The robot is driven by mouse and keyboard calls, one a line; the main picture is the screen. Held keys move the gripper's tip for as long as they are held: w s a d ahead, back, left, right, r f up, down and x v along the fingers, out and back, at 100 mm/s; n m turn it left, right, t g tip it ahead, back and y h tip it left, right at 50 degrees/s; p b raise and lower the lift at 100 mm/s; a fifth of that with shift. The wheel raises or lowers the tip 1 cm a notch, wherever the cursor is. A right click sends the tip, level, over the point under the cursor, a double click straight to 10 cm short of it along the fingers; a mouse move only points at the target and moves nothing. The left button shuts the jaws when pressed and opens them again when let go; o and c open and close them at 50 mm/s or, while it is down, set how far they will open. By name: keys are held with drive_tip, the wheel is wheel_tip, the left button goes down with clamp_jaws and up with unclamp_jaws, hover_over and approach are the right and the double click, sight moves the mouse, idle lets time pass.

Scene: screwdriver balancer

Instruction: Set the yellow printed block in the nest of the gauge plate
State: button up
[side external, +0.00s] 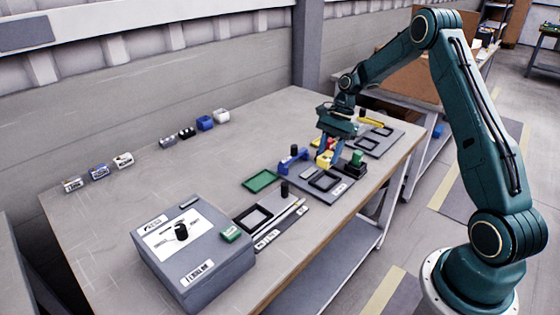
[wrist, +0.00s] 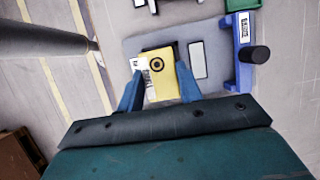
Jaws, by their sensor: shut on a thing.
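The yellow printed block (side external: 324,160) is between the blue fingers of my gripper (side external: 329,150), over a grey plate (side external: 341,189) that has a black square frame (side external: 325,181). In the wrist view my gripper (wrist: 159,78) is shut on the yellow block (wrist: 166,82), which has a dark round mark on top and a white printed label at its left. The grey plate (wrist: 212,45) lies beneath. The block hides most of what is directly under it, so I cannot tell its height above the plate.
A blue bridge-shaped part (side external: 292,160) stands at the plate's left edge; it also shows in the wrist view (wrist: 243,55). A green-and-black part (side external: 357,159) stands close right of the block. A grey box with a knob (side external: 190,250) is at front left.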

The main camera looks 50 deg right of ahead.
drive_tip(key=shift+f, duration=0.3)
drive_tip(key=shift+f, duration=3)
drive_tip(key=o, duration=1.2)
drive_tip(key=shift+c, duration=0.2)
drive_tip(key=v, duration=1.3)
drive_tip(key=shift+d+r, duration=0.2)
drive_tip(key=shift+r, duration=0.1)
